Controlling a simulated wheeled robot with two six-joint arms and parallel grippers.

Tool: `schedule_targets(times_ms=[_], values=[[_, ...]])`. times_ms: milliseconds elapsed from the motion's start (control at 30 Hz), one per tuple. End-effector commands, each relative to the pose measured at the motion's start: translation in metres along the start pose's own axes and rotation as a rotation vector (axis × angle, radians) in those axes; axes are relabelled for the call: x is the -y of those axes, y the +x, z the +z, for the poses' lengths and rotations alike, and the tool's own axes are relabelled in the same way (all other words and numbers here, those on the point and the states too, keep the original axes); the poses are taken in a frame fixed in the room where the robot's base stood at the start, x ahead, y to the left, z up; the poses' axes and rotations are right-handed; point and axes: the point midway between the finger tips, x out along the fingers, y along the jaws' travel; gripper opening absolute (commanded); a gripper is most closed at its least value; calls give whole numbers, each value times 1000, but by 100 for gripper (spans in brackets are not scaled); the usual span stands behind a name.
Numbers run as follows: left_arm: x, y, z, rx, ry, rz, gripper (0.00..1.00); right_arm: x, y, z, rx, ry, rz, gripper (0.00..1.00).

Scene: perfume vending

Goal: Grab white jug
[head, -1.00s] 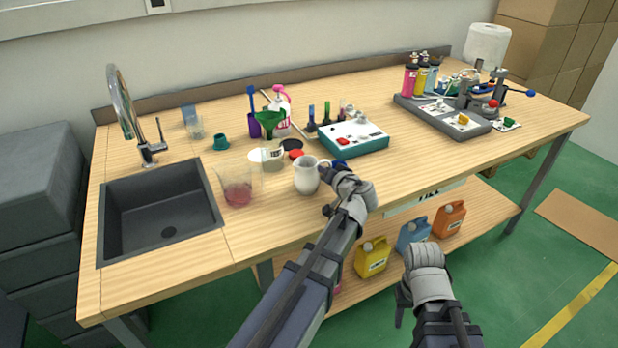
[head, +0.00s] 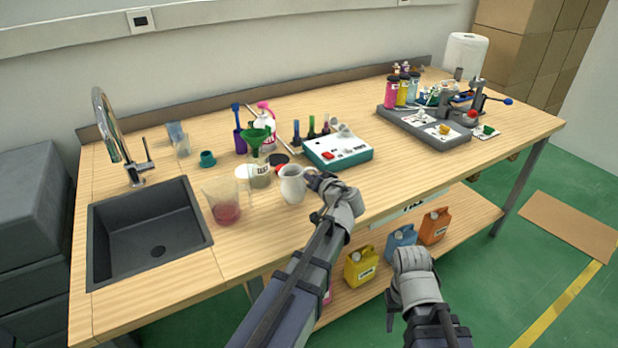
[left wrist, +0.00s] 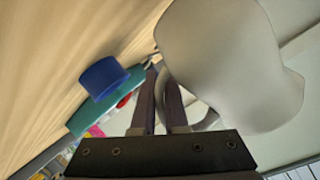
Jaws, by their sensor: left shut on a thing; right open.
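The white jug (head: 292,187) is at the front of the workbench, upright, right of the clear beaker. My left gripper (head: 313,179) is at the jug's right side, shut on its handle. In the left wrist view the white jug (left wrist: 230,60) fills the upper right, and the handle passes between the fingers of my left gripper (left wrist: 163,85). I cannot tell whether the jug's base touches the table. My right gripper (head: 393,301) is open and empty, low in front of the bench; its fingers are mostly hidden.
The beaker with red liquid (head: 226,203), a labelled jar (head: 259,177) and a green funnel (head: 257,136) stand close to the jug. A teal-and-white device (head: 338,151) is behind my left gripper. The sink (head: 150,235) lies left. The bench's right front is clear.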

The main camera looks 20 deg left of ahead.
Motion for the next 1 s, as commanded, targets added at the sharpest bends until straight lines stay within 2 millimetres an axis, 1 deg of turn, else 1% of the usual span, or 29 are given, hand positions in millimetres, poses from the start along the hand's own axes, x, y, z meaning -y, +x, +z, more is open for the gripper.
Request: schedule_targets(times_ms=[33, 400, 600, 800, 1000], values=[[6, -3, -7, -1, 1, -1, 0, -1, -9, 0, 0, 0, 0, 50], [26, -14, -34, -1, 2, -1, 0, -4, -44, 3, 0, 0, 0, 50], [35, -19, -46, -1, 2, -1, 0, -6, -60, 4, 0, 1, 0, 50], [40, -22, -52, -1, 2, -1, 0, -7, -68, 4, 0, 1, 0, 50], [40, -22, -55, -3, 3, 1, 0, -7, -71, 4, 0, 1, 0, 50]])
